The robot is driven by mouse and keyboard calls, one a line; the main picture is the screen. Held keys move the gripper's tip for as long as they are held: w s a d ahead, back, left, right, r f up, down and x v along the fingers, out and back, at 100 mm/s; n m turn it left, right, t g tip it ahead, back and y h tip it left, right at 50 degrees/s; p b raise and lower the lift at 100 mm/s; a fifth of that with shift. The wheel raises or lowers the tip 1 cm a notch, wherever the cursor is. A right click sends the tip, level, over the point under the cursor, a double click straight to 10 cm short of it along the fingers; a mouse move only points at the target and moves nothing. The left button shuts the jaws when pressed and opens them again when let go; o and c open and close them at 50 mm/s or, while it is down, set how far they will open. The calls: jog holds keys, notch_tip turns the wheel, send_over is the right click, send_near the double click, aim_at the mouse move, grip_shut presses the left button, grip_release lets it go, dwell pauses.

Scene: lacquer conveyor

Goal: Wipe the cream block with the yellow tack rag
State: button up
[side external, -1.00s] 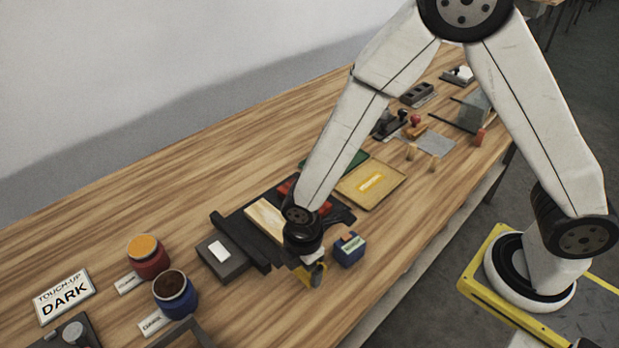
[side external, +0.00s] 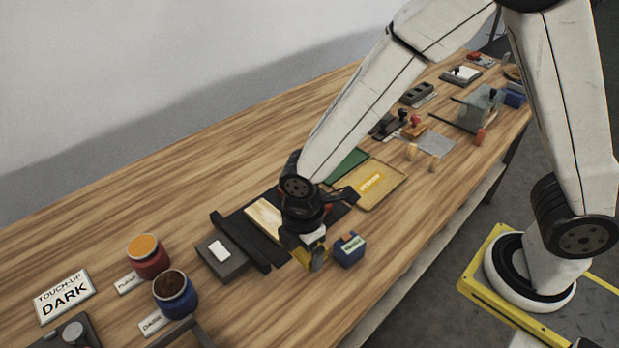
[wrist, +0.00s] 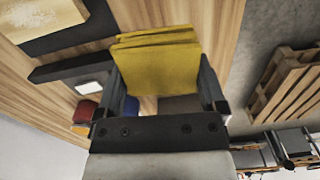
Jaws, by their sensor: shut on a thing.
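My gripper (side external: 316,262) is shut on the folded yellow tack rag (wrist: 158,62). In the wrist view the rag fills the space between the two dark fingers. In the side view only a little of the rag shows under my wrist. The cream block (side external: 263,219) lies on a black conveyor-like base, partly hidden behind my wrist. It also shows at the top left of the wrist view (wrist: 40,14), with a pale speckled patch on its face. The rag is apart from the block in the wrist view, on the near side of it.
A blue box (side external: 348,250) stands close to the right of my gripper. A dark grey box with a white pad (side external: 221,256) sits to the left. Orange-topped and brown-topped jars (side external: 174,294) stand at left. A yellow tray (side external: 378,187) and green tray lie behind. The back-left tabletop is clear.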

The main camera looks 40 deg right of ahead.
jog(key=o, duration=0.6)
jog(key=c, duration=0.5)
jog(key=shift+w+d, duration=0.1)
jog(key=shift+w, duration=0.6)
jog(key=w+d, duration=0.1)
jog(key=w, duration=0.2)
jog(key=w+d, duration=0.2)
jog(key=w, duration=0.2)
jog(key=w+d, duration=0.1)
jog(key=w, duration=0.3)
jog(key=shift+w+d+r, duration=0.2)
jog(key=shift+d+r, duration=0.05)
